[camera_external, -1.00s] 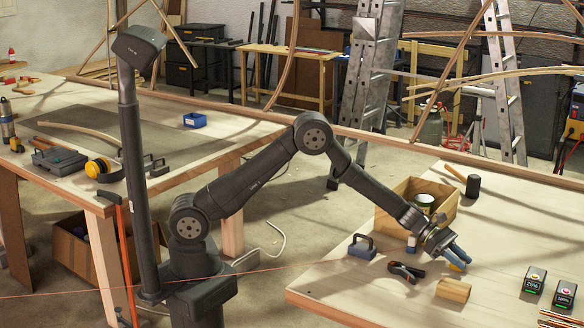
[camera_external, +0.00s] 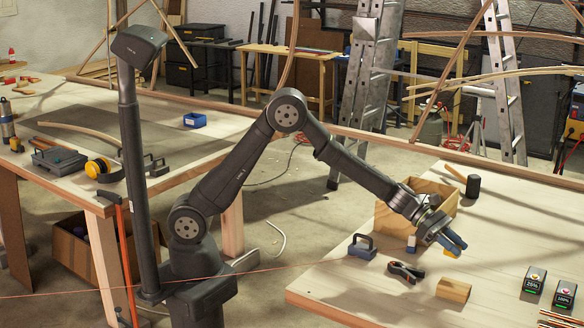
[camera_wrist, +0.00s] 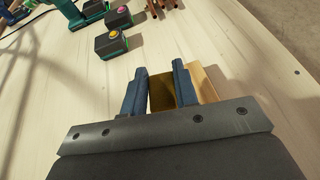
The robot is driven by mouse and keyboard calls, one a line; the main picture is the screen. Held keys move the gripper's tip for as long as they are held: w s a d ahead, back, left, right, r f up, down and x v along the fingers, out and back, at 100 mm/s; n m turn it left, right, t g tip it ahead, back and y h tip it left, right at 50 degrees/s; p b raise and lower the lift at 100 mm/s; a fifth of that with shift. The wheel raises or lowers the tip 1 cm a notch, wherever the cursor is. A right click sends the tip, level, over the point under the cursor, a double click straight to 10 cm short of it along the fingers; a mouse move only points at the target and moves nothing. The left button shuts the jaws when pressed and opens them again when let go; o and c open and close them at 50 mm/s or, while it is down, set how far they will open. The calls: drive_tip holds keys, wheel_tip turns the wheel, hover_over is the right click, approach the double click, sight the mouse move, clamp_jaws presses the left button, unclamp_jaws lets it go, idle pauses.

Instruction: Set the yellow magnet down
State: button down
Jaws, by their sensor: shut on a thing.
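My gripper (camera_external: 453,246) is above the right-hand workbench, with its blue fingers pointing down and to the right. A small patch of yellow, which I take for the yellow magnet (camera_external: 451,254), shows between the fingertips. In the wrist view a dark yellow face (camera_wrist: 161,91) shows between the two fingers of my gripper (camera_wrist: 156,82). The fingers are shut on it, and they hide most of its shape. The bench top lies below, with a gap under the fingertips.
A wooden block (camera_external: 453,290) lies below the gripper. A wooden crate (camera_external: 389,218) stands behind. A mallet (camera_external: 472,186) and two battery-like boxes (camera_external: 534,280) are on the right. Bare bench lies between.

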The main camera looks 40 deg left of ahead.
drive_tip(key=s+d+r+m+g, duration=0.1)
drive_tip(key=s+d+g, duration=0.15)
drive_tip(key=d, duration=0.35)
drive_tip(key=s+d+r+m+g, duration=0.1)
drive_tip(key=s+d+m, duration=0.1)
drive_tip(key=s+d, duration=0.3)
drive_tip(key=y, duration=0.1)
hover_over(497, 289)
wheel_tip(497, 289, down, 7)
drive_tip(key=shift+d+f, duration=0.1)
drive_tip(key=shift+f, duration=1.9)
drive_tip(key=shift+f, duration=0.1)
drive_tip(key=c, duration=1.1)
unclamp_jaws()
drive_tip(key=shift+f, duration=0.1)
